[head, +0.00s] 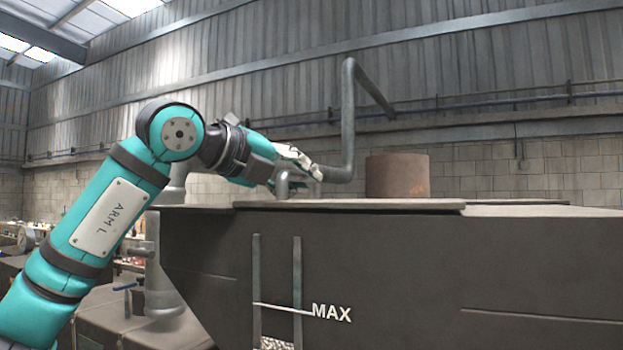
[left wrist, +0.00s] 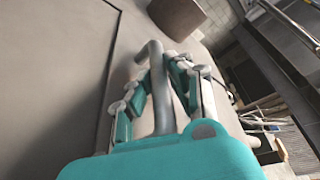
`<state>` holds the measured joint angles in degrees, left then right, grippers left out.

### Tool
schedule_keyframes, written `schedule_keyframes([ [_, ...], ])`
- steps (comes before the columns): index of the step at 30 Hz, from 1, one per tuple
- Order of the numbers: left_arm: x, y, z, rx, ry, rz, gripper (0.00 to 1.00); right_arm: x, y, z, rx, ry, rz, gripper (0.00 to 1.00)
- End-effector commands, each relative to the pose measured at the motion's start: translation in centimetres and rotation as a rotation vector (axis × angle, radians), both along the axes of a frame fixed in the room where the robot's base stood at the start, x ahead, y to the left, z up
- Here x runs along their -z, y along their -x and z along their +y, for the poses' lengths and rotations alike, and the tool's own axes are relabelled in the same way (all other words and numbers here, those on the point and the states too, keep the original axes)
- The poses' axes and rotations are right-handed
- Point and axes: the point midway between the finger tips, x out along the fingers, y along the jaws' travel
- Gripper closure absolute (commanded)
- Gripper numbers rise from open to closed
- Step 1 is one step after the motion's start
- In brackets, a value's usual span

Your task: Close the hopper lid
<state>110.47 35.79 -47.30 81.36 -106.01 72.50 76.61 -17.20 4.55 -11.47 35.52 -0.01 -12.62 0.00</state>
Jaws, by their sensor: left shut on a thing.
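The hopper (head: 400,265) is a large dark grey box with a sight gauge and a "MAX" mark on its front. Its lid (head: 370,204) is a thin flat plate lying level on top. A grey bent bar handle (head: 283,185) stands at the lid's left part, and it also shows in the left wrist view (left wrist: 154,55). My left gripper (head: 305,170) is shut on this handle, with its fingers (left wrist: 160,65) on either side of the bar. The gripper hides part of the handle. I cannot tell whether the lid fully covers the opening. My right gripper is not in view.
A rusty brown cylinder (head: 397,175) stands at the hopper's top, with a bent grey pipe (head: 348,120) left of it. A lower grey surface and a cluttered bench (head: 125,270) are at the left.

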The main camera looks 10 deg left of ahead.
Motion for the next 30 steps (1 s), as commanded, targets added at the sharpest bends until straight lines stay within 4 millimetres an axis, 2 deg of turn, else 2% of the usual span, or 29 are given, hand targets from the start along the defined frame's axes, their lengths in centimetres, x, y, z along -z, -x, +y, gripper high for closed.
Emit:
schedule_keyframes([
  [7,0.0,-0.1,0.3,-0.007,0.003,0.000,1.00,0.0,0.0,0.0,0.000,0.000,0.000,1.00],
  [8,-0.1,-0.1,0.3,-0.007,0.003,0.000,0.79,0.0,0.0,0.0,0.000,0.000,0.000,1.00],
  [9,-0.1,-0.1,0.3,-0.006,0.003,-0.001,0.73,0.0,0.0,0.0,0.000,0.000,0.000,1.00],
  [25,-0.1,0.1,0.1,-0.002,0.003,-0.001,0.73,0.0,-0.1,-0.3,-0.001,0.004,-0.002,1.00],
  [30,-0.6,1.6,1.0,-0.002,0.003,-0.004,0.73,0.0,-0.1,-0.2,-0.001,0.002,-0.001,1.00],
])
